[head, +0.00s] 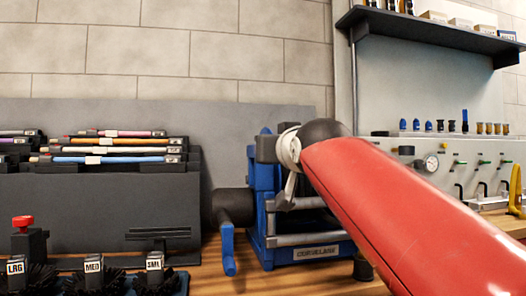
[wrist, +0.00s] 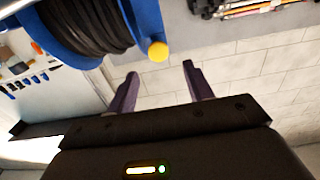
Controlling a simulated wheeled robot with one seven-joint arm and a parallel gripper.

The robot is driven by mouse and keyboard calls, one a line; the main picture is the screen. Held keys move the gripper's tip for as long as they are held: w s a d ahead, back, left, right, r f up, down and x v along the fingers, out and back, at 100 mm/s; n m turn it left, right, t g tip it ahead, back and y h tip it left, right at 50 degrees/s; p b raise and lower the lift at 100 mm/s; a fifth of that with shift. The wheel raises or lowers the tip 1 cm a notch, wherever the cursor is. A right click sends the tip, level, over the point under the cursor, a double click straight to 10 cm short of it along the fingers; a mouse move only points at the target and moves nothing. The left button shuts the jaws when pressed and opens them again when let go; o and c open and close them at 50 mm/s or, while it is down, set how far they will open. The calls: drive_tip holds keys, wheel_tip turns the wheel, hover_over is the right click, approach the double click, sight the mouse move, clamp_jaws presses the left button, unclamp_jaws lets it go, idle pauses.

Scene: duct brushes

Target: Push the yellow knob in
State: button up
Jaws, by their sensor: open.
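The yellow knob (wrist: 158,50) is small and round, at the edge of a blue reel (wrist: 75,50) wound with black cable or hose in the wrist view. My gripper (wrist: 160,70) is open and empty. Its two dark fingers point toward the knob, which appears beyond the fingertips, roughly between them and nearer the left one. I see no contact, and the exact distance is unclear. In the head view, a blue-framed machine (head: 263,195) stands on the bench, partly covered by my red arm. The knob and my gripper are not visible there.
A dark rack (head: 100,205) with colored rods stands left of the machine. Labelled brush heads (head: 93,265) and a red-topped piece (head: 22,222) sit in front. A grey panel with a gauge (head: 430,162) and a dark shelf (head: 430,32) are at right. Some wooden bench (head: 215,280) is bare.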

drive_tip(key=p+x, duration=0.1)
drive_tip(key=x, duration=0.5)
drive_tip(key=shift+w, duration=0.35)
drive_tip(key=shift+f, duration=0.1)
